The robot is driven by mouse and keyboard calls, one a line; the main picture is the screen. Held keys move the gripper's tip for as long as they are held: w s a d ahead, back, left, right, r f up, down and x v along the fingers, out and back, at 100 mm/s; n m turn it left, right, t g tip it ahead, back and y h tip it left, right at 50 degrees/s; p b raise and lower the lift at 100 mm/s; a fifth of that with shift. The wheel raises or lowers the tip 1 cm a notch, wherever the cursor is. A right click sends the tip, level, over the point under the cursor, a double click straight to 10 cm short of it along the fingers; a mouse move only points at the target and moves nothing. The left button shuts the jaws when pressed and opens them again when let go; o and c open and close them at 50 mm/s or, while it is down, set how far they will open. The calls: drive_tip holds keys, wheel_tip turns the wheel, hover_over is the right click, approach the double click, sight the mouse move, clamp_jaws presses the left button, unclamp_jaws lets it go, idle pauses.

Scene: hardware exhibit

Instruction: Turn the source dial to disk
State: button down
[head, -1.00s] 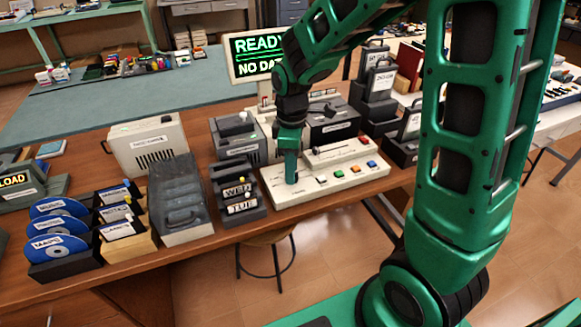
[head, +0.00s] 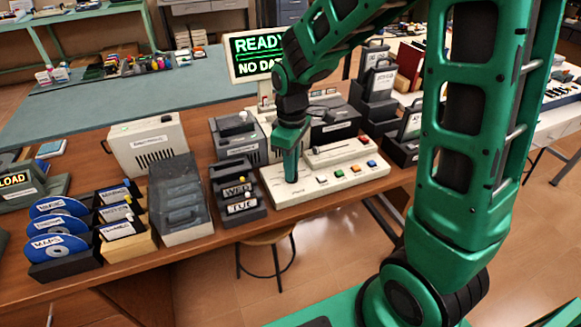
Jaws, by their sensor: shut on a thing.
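The source dial is on the left part of a cream control panel (head: 330,188) on the wooden table. My green gripper (head: 291,178) points down at that spot and is shut on the dial. Its fingers hide the dial, so its pointer and setting cannot be read.
Several coloured buttons (head: 339,175) line the panel to the right of my gripper. A dark rack labelled WED and TUE (head: 240,208) stands close on its left. Blue disks (head: 55,246) stand in holders at far left. Dark cases (head: 377,85) stand behind right.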

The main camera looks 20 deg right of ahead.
drive_tip(key=m, duration=0.6)
drive_tip(key=shift+w+m, duration=0.15)
drive_tip(key=shift+m, duration=0.15)
drive_tip(key=m, duration=0.6)
drive_tip(key=shift+r, duration=0.1)
idle(0.3)
drive_tip(key=c, duration=1.9)
unclamp_jaws()
drive_tip(key=shift+c, duration=0.2)
drive_tip(key=shift+o, duration=0.7)
wheel_tip(320, 180, up, 11)
drive_tip(key=shift+f, duration=0.2)
